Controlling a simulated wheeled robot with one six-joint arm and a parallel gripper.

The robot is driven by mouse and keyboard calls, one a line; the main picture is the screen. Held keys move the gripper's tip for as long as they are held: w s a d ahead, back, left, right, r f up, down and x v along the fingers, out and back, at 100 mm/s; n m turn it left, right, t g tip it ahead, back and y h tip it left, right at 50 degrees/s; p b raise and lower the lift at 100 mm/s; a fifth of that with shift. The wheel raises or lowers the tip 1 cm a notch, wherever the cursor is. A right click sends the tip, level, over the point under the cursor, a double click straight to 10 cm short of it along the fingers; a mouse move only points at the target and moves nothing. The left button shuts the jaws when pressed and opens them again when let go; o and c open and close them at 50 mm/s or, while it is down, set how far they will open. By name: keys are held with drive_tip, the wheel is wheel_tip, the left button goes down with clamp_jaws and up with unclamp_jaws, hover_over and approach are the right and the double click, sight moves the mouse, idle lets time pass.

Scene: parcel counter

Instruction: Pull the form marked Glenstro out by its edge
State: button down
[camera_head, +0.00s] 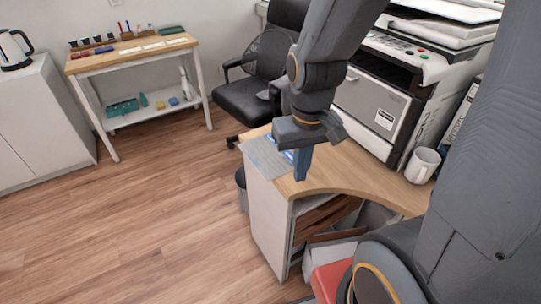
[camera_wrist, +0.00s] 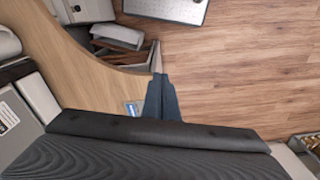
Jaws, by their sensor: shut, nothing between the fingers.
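A grey sheet (camera_head: 264,158) with blue and white parts lies at the left end of the curved wooden desk. My gripper hides part of it, and no name on it is readable. In the wrist view a small blue-and-white piece (camera_wrist: 131,108) shows on the desk, just left of my fingers. My gripper (camera_head: 301,174) points down at that end of the desk, its fingers shut and empty. In the wrist view the shut fingers (camera_wrist: 160,82) are near the desk edge. I cannot tell whether they touch the desk or the sheet.
The wooden desk (camera_head: 355,170) carries a printer (camera_head: 375,105) and a white mug (camera_head: 422,165) on the right. A black office chair (camera_head: 250,95) stands behind. A side table (camera_head: 135,52) with small items is at the back left. The wooden floor (camera_head: 130,225) on the left is clear.

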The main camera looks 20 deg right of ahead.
drive_tip(key=c, duration=2.5)
unclamp_jaws()
drive_tip(key=o, duration=0.4)
drive_tip(key=shift+w+a, duration=0.1)
drive_tip(key=shift+w, duration=0.1)
drive_tip(key=w+a+f+m+t+h+b, duration=0.1)
drive_tip(key=w+a+f+m+t+b, duration=0.35)
drive_tip(key=w, duration=0.45)
drive_tip(key=w+a+f+m+t+h+b, duration=0.15)
drive_tip(key=w+a+f+m+b, duration=0.3)
drive_tip(key=w+a+m, duration=0.45)
drive_tip(key=w+a+f+m+t+h+b, duration=0.1)
drive_tip(key=w+a+f+m+t+b, duration=0.3)
drive_tip(key=w, duration=0.6)
drive_tip(key=m+g+h+b, duration=0.1)
drive_tip(key=m+h+b, duration=0.75)
drive_tip(key=m, duration=0.25)
approach(253, 161)
drive_tip(key=w+a+f, duration=0.2)
drive_tip(key=a, duration=0.3)
drive_tip(key=shift+h, duration=0.4)
drive_tip(key=shift+w+d, duration=0.5)
drive_tip(key=shift+d, duration=1.4)
drive_tip(key=shift+w+d, duration=0.5)
drive_tip(key=shift+d, duration=1.35)
drive_tip(key=shift+w+d, duration=0.5)
drive_tip(key=shift+d, duration=1.4)
